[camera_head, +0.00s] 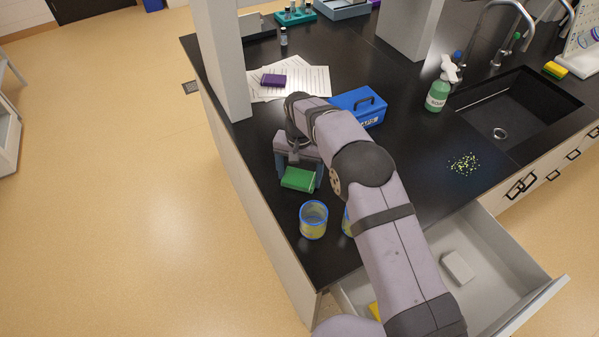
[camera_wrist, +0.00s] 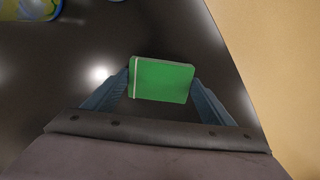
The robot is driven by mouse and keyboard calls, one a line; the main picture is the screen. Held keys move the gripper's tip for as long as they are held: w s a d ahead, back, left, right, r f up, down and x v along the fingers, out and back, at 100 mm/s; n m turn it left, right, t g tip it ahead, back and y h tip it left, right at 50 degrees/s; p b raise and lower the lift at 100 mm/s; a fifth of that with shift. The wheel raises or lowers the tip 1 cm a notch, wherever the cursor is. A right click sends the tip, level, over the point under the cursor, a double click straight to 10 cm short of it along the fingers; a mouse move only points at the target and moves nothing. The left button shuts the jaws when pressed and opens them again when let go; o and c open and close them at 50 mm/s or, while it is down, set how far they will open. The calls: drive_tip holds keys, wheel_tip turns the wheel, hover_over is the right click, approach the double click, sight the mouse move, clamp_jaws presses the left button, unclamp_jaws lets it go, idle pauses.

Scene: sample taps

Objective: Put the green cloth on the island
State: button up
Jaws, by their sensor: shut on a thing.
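The green cloth (camera_head: 299,179) is a flat folded block between the fingers of my gripper (camera_head: 298,174). In the wrist view the green cloth (camera_wrist: 161,79) sits between the two blue-grey fingertips of my gripper (camera_wrist: 160,88), which is shut on its sides. The island (camera_head: 262,201) is a black-topped bench. The cloth is over its top near the left edge; whether it touches the surface I cannot tell. My arm covers part of the bench top.
A blue-rimmed cup (camera_head: 313,220) stands just in front of the cloth, with another partly behind my arm. An open drawer (camera_head: 500,265) juts out.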

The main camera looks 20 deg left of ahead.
sight(299, 178)
drive_tip(key=shift+f, duration=0.1)
drive_tip(key=shift+f, duration=0.1)
drive_tip(key=o, duration=1)
drive_tip(key=shift+r+b, duration=1.8)
drive_tip(key=shift+r, duration=4.45)
